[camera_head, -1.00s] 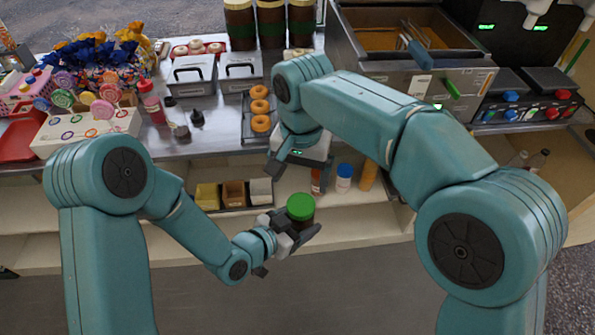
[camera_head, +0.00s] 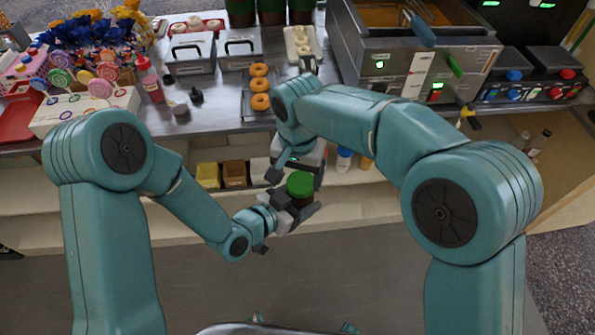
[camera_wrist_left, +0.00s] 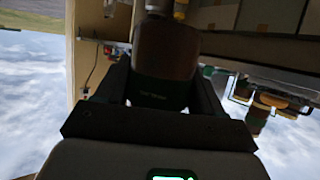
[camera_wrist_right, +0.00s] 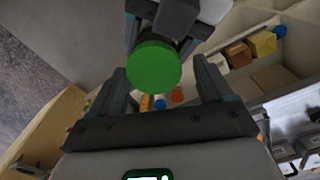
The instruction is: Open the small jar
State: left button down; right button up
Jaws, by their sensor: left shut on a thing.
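The small jar is a dark brown jar (camera_wrist_left: 163,52) with a green lid (camera_head: 299,184), upright in front of the counter. My left gripper (camera_head: 291,217) is shut on the jar's body, and the left wrist view shows its fingers on both sides of the brown glass. My right gripper (camera_head: 296,175) is just behind and above the lid in the head view. In the right wrist view its fingers (camera_wrist_right: 163,90) are spread apart, with the green lid (camera_wrist_right: 154,67) beyond and between their tips. The right gripper looks empty; I cannot see it touching the lid.
The counter (camera_head: 222,121) behind holds donuts on a rack (camera_head: 259,86), grey lidded containers (camera_head: 241,49), a lollipop stand (camera_head: 85,108) and a fryer (camera_head: 415,60). A shelf below holds small boxes (camera_head: 234,173) and bottles (camera_head: 344,160). Open room lies in front of the counter.

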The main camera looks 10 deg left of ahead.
jog(key=shift+a, duration=0.2)
jog(key=c, duration=0.8)
jog(key=shift+o, duration=0.2)
jog(key=n, duration=0.3)
jog(key=shift+r, duration=0.1)
jog(key=o, duration=1.2)
jog(key=shift+d, duration=0.1)
